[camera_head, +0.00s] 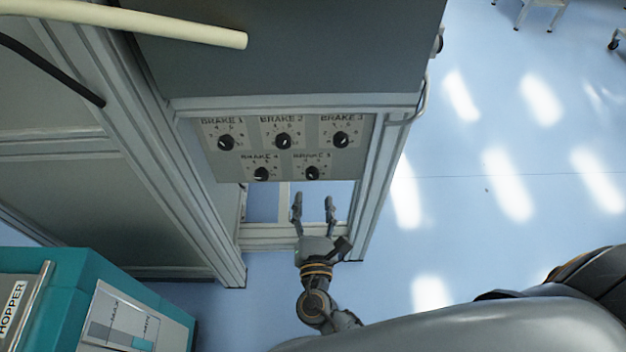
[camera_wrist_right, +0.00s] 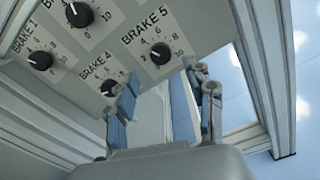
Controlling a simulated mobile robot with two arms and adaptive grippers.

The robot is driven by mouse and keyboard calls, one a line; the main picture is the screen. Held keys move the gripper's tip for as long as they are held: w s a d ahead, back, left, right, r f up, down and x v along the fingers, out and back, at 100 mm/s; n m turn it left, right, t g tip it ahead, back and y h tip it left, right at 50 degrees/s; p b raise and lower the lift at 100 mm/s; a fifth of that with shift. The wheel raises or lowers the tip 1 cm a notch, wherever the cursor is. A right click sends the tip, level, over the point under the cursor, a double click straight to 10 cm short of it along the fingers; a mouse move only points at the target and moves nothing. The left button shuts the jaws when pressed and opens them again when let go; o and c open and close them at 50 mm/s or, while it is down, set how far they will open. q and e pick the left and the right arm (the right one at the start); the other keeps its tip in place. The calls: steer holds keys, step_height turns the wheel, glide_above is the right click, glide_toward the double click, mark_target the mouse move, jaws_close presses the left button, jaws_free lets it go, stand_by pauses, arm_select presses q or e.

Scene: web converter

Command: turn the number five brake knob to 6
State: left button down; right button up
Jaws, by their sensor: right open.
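The number five brake knob (camera_head: 312,173) is a black round knob with a pale pointer mark, at the lower right of the brake panel (camera_head: 195,165). The right wrist view shows the knob (camera_wrist_right: 161,53) under its BRAKE 5 label, with a printed scale around it. I cannot tell for sure which number it points to. My right gripper (camera_head: 313,200) is open and empty, just below the knob in the head view, fingers pointing at the panel. In the wrist view its fingers (camera_wrist_right: 163,82) are spread below the knob, apart from it. My left gripper is not in view.
The brake 4 knob (camera_head: 261,174) is close to the left. The brake 1 (camera_head: 226,142), brake 2 (camera_head: 283,141) and brake 3 (camera_head: 341,140) knobs sit above. A metal frame post (camera_head: 378,185) borders the panel on the right. A teal hopper unit (camera_head: 75,268) stands lower left.

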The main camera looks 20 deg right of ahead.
mark_target(313, 177)
steer(key=x, duration=0.6)
steer(key=shift+w+d+f, duration=0.1)
steer(key=shift+w, duration=0.25)
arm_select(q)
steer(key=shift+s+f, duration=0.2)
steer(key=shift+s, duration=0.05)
arm_select(e)
jaws_close()
